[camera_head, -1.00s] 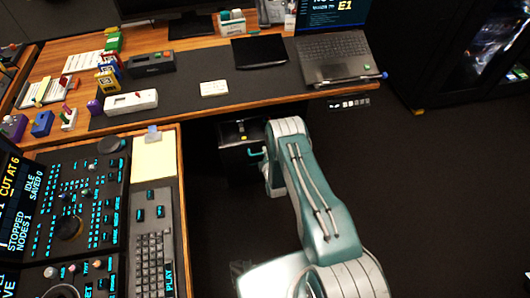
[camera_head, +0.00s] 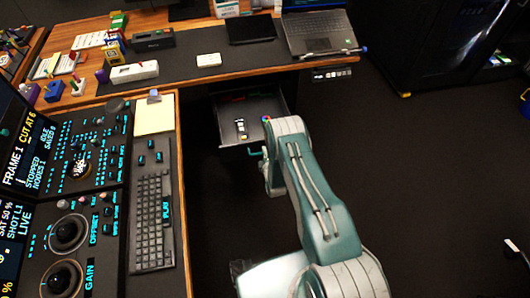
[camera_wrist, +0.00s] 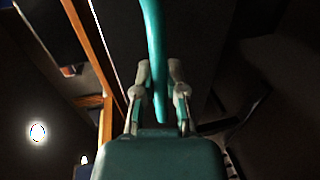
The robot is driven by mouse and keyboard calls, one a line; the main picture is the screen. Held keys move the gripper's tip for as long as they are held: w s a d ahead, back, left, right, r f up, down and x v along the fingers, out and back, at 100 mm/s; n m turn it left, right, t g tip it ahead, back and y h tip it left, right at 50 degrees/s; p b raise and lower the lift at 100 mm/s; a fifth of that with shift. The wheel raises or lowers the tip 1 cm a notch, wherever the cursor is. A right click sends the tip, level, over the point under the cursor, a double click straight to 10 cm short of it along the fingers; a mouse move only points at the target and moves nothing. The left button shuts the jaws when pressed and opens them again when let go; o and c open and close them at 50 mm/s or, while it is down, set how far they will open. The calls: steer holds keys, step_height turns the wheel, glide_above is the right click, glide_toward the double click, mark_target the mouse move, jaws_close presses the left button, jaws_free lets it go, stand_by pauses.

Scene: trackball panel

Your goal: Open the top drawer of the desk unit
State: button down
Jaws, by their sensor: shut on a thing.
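The top drawer (camera_head: 262,104) of the desk unit is pulled out below the desk, with its dark inside showing in the head view. Its teal handle (camera_head: 255,152) is at the front, beside the end of my arm. In the wrist view the teal handle bar (camera_wrist: 153,40) runs down between the two grey fingers of my gripper (camera_wrist: 160,72). The gripper is shut on the handle. In the head view my own arm hides the fingers and the right part of the drawer front.
A small black-and-white object (camera_head: 241,128) lies inside the drawer. The wooden desk (camera_head: 290,71) with a laptop (camera_head: 316,34) stands above it. A control console with a keyboard (camera_head: 153,220) is at the left. The dark floor (camera_head: 420,170) at the right is mostly clear.

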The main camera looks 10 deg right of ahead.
steer(key=shift+s+a+f, duration=0.2)
steer(key=shift+f, duration=0.1)
steer(key=c, duration=0.7)
jaws_free()
steer(key=shift+w+r, duration=0.1)
steer(key=shift+w, duration=0.05)
steer(key=v, duration=1.2)
